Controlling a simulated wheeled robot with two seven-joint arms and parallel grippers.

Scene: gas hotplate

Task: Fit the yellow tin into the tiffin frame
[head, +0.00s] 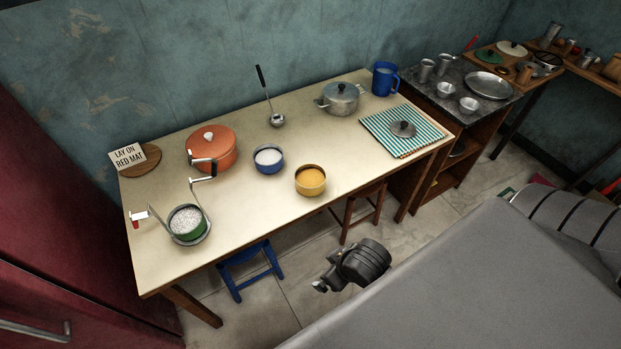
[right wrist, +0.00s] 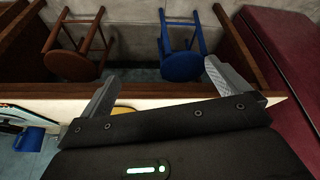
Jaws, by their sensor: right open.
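The yellow tin (head: 310,187) stands upright near the front middle of the table. A sliver of it (right wrist: 122,110) shows in the right wrist view, mostly hidden behind my gripper. The tiffin frame (head: 203,240) stands at the table's front left. Its thin metal sides rise around a green tin (head: 186,228) with pale contents seated in it. My right gripper (head: 324,282) appears in front of the table, below the yellow tin in the head view. In the right wrist view its fingers (right wrist: 163,82) are spread with nothing between them. My left gripper is not in view.
A blue tin (head: 268,164) with white contents stands behind the yellow tin. An orange pot (head: 220,150) stands behind the frame. A ladle (head: 277,120), grey pot (head: 345,99), blue mug (head: 384,82) and striped mat (head: 375,125) are farther back or right. Stools stand by the front edge.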

